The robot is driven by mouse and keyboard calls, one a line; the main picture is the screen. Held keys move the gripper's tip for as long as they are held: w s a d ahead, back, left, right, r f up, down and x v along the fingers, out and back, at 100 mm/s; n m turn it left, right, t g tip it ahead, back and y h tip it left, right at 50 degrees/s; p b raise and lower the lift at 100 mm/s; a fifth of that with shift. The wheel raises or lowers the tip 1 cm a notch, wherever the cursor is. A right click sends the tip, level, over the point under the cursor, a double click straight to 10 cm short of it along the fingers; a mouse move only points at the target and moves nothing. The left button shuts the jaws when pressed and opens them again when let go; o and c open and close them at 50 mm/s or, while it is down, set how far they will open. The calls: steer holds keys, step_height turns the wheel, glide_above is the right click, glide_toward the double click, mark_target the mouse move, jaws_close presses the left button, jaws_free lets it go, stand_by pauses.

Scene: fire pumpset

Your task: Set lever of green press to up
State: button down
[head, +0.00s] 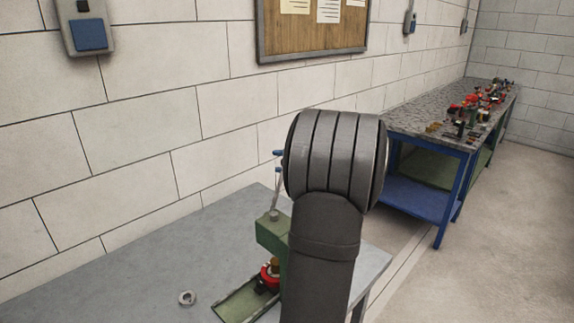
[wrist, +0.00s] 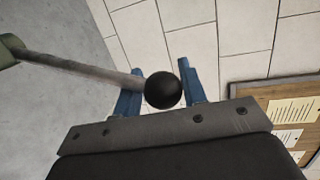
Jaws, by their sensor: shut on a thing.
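The green press (head: 270,236) stands on the grey table, partly hidden behind my dark arm in the head view. Its metal lever (head: 275,195) rises from the top of the press, close to upright and slightly tilted. In the wrist view the lever (wrist: 80,66) runs in from the left and ends in a black ball knob (wrist: 163,90). My gripper (wrist: 158,66) has its blue fingers on both sides of the lever's knob end and is shut on it.
A red part (head: 268,278) sits under the press, above its green base (head: 240,303). A small metal ring (head: 187,298) lies on the grey table (head: 130,280). A blue-framed bench (head: 425,195) with several parts stands farther back. The wall and noticeboard (head: 312,28) are behind.

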steer(key=shift+s+a+f, duration=0.25)
steer(key=shift+s, duration=0.05)
steer(key=c, duration=0.9)
jaws_free()
steer(key=shift+r, duration=0.1)
steer(key=shift+d+r, duration=0.15)
steer(key=shift+d, duration=0.05)
steer(key=v, duration=1.7)
steer(key=shift+r, duration=0.1)
steer(key=x, duration=1.7)
